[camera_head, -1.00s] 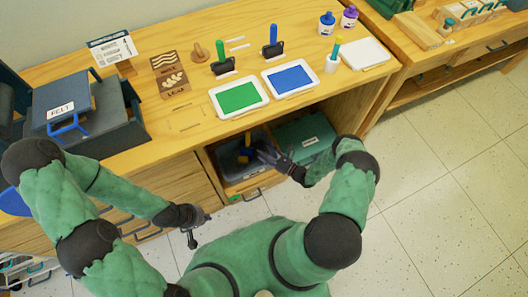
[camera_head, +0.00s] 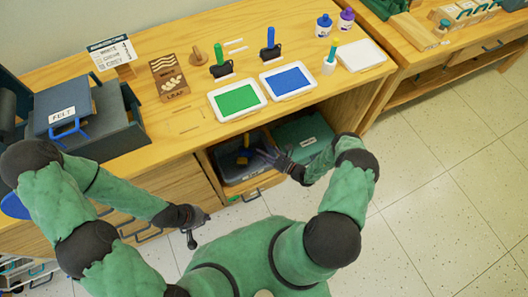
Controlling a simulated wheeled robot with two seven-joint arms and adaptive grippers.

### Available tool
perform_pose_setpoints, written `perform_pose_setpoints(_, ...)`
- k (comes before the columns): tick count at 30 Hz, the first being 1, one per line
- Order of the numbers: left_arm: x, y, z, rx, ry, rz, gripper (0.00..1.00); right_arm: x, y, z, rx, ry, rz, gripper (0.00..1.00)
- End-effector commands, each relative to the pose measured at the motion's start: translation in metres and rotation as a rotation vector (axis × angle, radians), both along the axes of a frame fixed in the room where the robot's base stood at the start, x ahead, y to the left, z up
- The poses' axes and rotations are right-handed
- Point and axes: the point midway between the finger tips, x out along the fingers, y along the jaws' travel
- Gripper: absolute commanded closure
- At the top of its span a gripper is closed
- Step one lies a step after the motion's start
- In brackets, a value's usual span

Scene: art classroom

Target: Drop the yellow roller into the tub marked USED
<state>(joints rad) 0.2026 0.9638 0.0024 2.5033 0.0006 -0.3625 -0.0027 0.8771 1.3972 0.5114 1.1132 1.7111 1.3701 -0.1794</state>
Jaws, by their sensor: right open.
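No USED marking can be read on the grey tub. A teal tub (camera_head: 304,134) with a small, unreadable white label stands right of it. My left gripper (camera_head: 199,232) hangs in front of the drawers, away from the tubs.
The shelf opening has a wooden side and the tabletop edge above. The floor at right is clear.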

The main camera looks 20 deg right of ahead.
Motion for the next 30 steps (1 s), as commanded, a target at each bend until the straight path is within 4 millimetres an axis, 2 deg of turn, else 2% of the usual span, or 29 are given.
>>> perform_pose_setpoints(30,0.000,0.000,0.015,0.000,0.000,0.000,1.00,0.000,0.000,0.021,0.000,0.000,0.000,0.38)
